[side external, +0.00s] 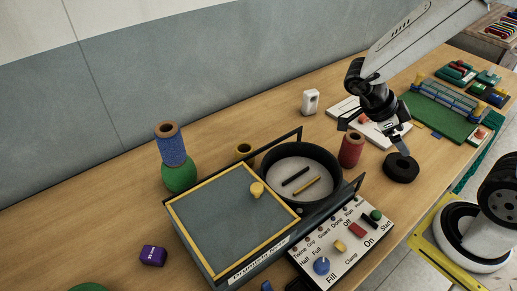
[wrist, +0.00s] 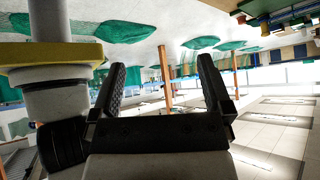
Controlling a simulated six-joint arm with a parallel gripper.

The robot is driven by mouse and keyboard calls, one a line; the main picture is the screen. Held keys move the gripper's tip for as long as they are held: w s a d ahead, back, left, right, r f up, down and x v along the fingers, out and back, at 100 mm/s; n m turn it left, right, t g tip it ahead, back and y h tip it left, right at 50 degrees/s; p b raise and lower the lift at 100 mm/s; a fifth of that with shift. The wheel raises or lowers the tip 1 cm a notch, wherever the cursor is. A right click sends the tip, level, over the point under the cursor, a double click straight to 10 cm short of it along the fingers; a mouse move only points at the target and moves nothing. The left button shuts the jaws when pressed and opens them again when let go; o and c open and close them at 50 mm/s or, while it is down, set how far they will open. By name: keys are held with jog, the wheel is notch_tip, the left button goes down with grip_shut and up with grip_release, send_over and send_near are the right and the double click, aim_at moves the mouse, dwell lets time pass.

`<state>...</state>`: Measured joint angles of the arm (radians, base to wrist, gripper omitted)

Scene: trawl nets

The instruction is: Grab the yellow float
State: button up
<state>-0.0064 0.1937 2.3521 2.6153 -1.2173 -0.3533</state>
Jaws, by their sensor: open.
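No plain yellow float stands out clearly. A yellow knob-like piece (side external: 257,189) stands on the box's grey top. I cannot tell which of these, if either, is the float. My gripper (side external: 373,133) is open and empty, above the table to the right of both, near a red spool and a black disc. In the wrist view my gripper (wrist: 162,66) shows two spread black fingers with nothing between them. That view faces the room, and no float is seen there.
The yellow-edged box (side external: 185,235) holds a round black pan (side external: 336,160) with two rods. A control panel (side external: 345,250) is in front. A blue spool (side external: 171,148) on a green ball, a red spool (side external: 351,150) and a black disc (side external: 401,168) stand around. The table's left is fairly clear.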

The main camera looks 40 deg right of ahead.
jog(key=w+a+f+n+t+y, duration=0.1)
jog(key=w+f+t+y, duration=0.2)
jog(key=w, duration=0.8)
jog(key=w+a+f+n+t, duration=0.1)
jog(key=w+f+t, duration=0.1)
jog(key=w+t, duration=0.6)
jog(key=w+a+f+n+t+y, duration=0.1)
jog(key=w+f+t+y, duration=0.15)
jog(key=w, duration=1.05)
jog(key=w+a+f+n+g+y, duration=0.1)
jog(key=a+n+y, duration=0.1)
jog(key=a+y, duration=0.1)
jog(key=w+a+f+n+g+y, duration=0.1)
jog(key=a+f+y, duration=0.1)
jog(key=a+y, duration=0.1)
jog(key=w+a+f+n+g+y, duration=0.1)
jog(key=a+n+y, duration=0.1)
jog(key=a+y, duration=0.2)
jog(key=shift+a+f+n+y, duration=0.1)
jog(key=shift+f+n+y, duration=0.2)
jog(key=shift+f+y, duration=0.15)
jog(key=s+g+y, duration=0.1)
jog(key=s+f+n+g, duration=0.1)
jog(key=s+g+y, duration=0.1)
jog(key=s+g, duration=0.1)
jog(key=shift+a+f+n+y, duration=0.15)
jog(key=shift+a+n+y, duration=0.15)
jog(key=shift+a, duration=0.1)
jog(key=shift+s+g, duration=0.55)
jog(key=shift+g, duration=0.1)
